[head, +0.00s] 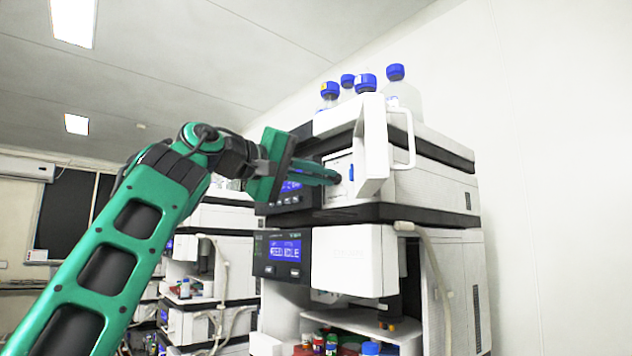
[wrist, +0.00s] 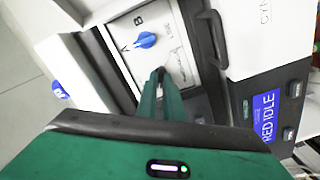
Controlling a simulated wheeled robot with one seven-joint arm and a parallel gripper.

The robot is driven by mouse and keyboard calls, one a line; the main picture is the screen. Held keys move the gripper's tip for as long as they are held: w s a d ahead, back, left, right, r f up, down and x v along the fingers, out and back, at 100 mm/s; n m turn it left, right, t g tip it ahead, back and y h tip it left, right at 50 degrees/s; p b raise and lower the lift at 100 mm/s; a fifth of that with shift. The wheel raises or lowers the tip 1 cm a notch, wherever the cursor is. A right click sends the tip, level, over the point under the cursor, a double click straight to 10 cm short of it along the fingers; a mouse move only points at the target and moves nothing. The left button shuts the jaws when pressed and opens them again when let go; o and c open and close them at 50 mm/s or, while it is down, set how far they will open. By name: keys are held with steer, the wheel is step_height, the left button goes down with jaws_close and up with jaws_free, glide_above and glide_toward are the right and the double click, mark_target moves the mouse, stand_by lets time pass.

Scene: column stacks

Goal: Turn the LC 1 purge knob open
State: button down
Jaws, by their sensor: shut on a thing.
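My gripper (head: 336,178) reaches into the opened top module of the LC stack. Its green fingers are together at the white valve panel (wrist: 178,52), and their tips (wrist: 160,74) also show in the wrist view. They are shut on a small dark knob, which I take for the purge knob; the fingertips hide most of it, and its turn angle cannot be told.
The module's white door (head: 374,140) stands open, right of my gripper. Bottles with blue caps (head: 365,82) stand on top. A lower module (head: 354,260) has a display reading IDLE (head: 285,250). Another stack (head: 208,255) stands behind, to the left.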

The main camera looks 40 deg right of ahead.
steer(key=n, duration=0.6)
steer(key=shift+w+a+f, duration=0.15)
steer(key=shift+w, duration=0.1)
steer(key=shift+n, duration=0.3)
steer(key=c, duration=1.9)
jaws_free()
steer(key=shift+w, duration=0.1)
steer(key=a, duration=1)
steer(key=shift+s+a, duration=0.25)
steer(key=shift+a, duration=0.1)
steer(key=shift+f, duration=0.1)
